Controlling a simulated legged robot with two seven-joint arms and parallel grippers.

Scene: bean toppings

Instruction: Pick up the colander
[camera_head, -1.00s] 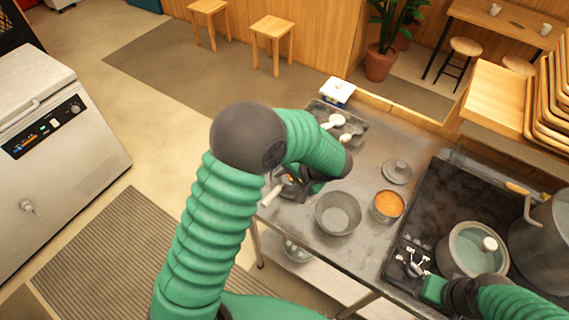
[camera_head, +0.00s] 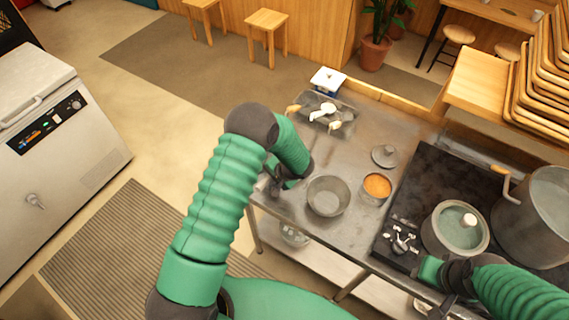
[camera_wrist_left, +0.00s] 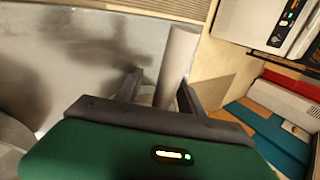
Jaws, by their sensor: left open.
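A round grey metal bowl (camera_head: 328,196), which may be the colander, sits near the front edge of the steel counter; I cannot make out holes. My left gripper (camera_head: 272,186) is at the counter's left edge, left of the bowl and partly hidden by its arm. In the left wrist view my left gripper (camera_wrist_left: 158,90) is open, with a pale cylindrical handle (camera_wrist_left: 177,62) beyond and between its fingers. I cannot tell whether this handle joins the bowl. My right gripper (camera_head: 440,300) is low at the right, its jaws unclear.
On the steel counter (camera_head: 345,235), a pan of orange food (camera_head: 376,186) and a lid (camera_head: 385,156) stand right of the bowl. A tray (camera_head: 345,112) with ladles lies behind.

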